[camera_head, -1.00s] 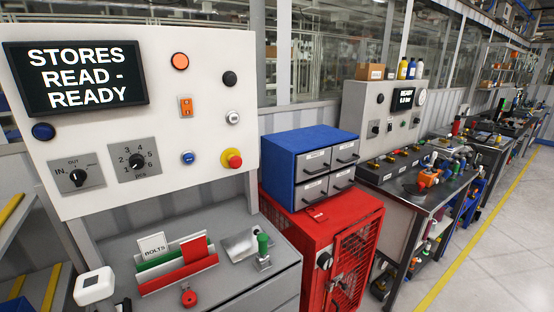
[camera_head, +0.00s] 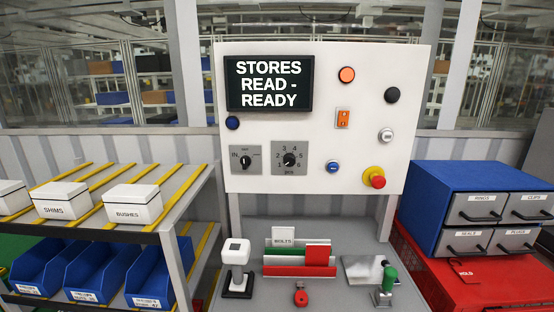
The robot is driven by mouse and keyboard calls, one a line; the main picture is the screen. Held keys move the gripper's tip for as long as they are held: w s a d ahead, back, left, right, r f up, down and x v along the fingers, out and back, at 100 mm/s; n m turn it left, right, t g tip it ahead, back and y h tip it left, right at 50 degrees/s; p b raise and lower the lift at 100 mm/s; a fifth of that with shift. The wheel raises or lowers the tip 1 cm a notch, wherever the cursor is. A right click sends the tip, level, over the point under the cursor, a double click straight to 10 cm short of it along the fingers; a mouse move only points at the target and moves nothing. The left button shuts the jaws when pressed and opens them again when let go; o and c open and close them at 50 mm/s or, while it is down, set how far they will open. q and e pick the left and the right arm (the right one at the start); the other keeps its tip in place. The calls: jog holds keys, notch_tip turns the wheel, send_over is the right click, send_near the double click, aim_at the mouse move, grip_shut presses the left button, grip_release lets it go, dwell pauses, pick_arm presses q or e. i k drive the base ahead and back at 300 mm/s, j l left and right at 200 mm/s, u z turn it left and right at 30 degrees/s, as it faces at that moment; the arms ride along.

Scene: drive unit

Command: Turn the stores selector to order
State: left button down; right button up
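The white control panel (camera_head: 290,120) stands upright ahead, with a screen (camera_head: 269,83) reading "STORES READ - READY". Below the screen, a grey plate carries a small black selector knob (camera_head: 245,161) with "IN" at its left; its top and right labels are too small to read. To its right, a second plate carries a larger black rotary knob (camera_head: 289,160) ringed by numbers. I cannot read a label naming either as the stores selector, nor tell clearly where the knobs point. Neither of my grippers is in view.
Below the panel, a grey bench holds a white device (camera_head: 237,262), a card holder (camera_head: 297,257) and a green-handled stamp (camera_head: 386,285). A shelf (camera_head: 140,232) with boxes and blue bins stands left. A blue drawer unit (camera_head: 430,190) sits on a red cabinet (camera_head: 480,285) at right.

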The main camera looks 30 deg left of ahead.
aim_at(245, 160)
jog(key=u, duration=1.35)
jog(key=k+l, duration=0.15)
